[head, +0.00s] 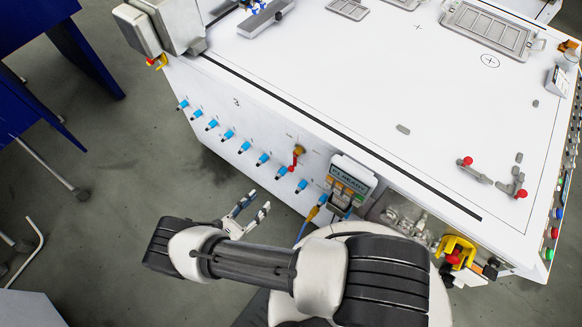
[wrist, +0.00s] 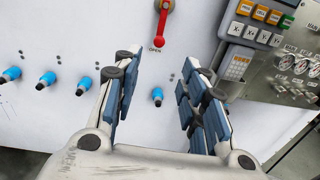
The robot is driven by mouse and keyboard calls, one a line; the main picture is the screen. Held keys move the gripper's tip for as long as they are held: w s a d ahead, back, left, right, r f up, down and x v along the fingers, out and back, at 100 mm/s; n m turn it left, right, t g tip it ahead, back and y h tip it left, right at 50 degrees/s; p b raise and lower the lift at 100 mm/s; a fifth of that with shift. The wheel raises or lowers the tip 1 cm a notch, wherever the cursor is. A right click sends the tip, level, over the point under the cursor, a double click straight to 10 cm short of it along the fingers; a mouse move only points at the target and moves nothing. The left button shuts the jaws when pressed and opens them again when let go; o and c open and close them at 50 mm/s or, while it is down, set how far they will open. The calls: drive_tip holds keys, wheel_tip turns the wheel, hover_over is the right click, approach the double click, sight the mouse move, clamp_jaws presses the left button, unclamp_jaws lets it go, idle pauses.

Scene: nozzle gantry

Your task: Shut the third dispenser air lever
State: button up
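A red lever (head: 295,159) with a brass-coloured body is on the white front panel of the machine. In the wrist view the red lever (wrist: 163,25) points downward at the top edge, with the label "OPEN" below its tip. Its upper part is cut off there. My gripper (head: 256,200) is in front of the panel, below and left of the lever in the head view. No number is readable by the lever.
A row of blue fittings (head: 228,134) sticks out of the panel. A control pendant (head: 350,183) hangs right of the lever, and gauges (wrist: 300,65) sit further right. Red-knobbed parts (head: 467,162) stand on the white machine top (head: 340,75).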

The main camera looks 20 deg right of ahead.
sight(290, 171)
drive_tip(key=shift+n+t, duration=0.4)
drive_tip(key=shift+t, duration=0.1)
drive_tip(key=x, duration=0.5)
drive_tip(key=f+x, duration=0.1)
drive_tip(key=x, duration=1.1)
drive_tip(key=shift+s+d+f+b, duration=0.1)
drive_tip(key=shift+d+f+b, duration=0.15)
drive_tip(key=shift+d+b, duration=0.15)
clamp_jaws()
